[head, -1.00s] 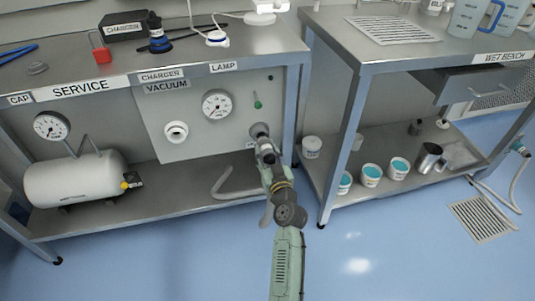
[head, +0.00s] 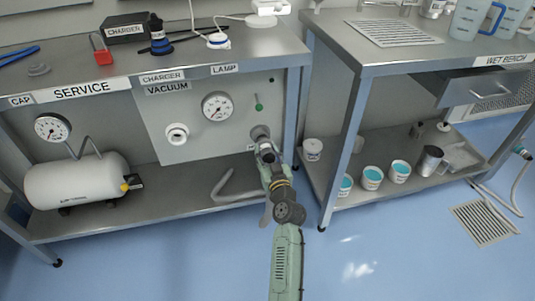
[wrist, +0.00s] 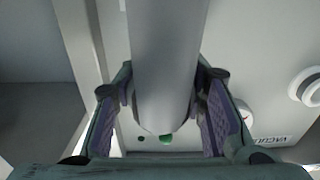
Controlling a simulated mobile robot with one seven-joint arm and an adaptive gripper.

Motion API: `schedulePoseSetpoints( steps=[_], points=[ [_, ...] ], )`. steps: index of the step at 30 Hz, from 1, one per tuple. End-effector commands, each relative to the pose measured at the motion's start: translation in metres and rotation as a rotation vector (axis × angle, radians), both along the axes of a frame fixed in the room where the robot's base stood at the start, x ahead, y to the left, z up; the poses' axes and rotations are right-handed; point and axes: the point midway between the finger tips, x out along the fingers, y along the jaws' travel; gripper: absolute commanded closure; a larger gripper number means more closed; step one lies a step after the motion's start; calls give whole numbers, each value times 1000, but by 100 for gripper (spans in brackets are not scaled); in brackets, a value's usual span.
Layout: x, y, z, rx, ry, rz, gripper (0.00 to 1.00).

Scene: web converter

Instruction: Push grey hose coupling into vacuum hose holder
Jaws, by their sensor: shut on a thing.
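The grey hose coupling (wrist: 165,65) is a smooth grey cylinder between the two finger pads of my gripper (wrist: 165,115) in the wrist view. My gripper is shut on it. In the head view my gripper (head: 266,152) is at the lower right of the vacuum panel. A round grey end (head: 260,132) shows just above the fingers, against the panel; I cannot tell whether it is the coupling or the holder. The holder is not clearly visible, and how far the coupling sits in it is hidden.
The vacuum panel (head: 190,110) carries a white ring port (head: 177,134), a gauge (head: 216,106) and a green-tipped toggle (head: 259,104). A grey hose (head: 235,190) lies on the lower shelf. A table leg (head: 291,110) stands close right of my gripper. White tubs (head: 372,178) are further right.

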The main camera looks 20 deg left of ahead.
Motion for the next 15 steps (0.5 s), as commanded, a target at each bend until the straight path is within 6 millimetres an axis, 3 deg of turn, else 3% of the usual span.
schedulePoseSetpoints(
  steps=[15],
  points=[
    [8, 6, 1, 0, -2, 0, 100]
  ],
)
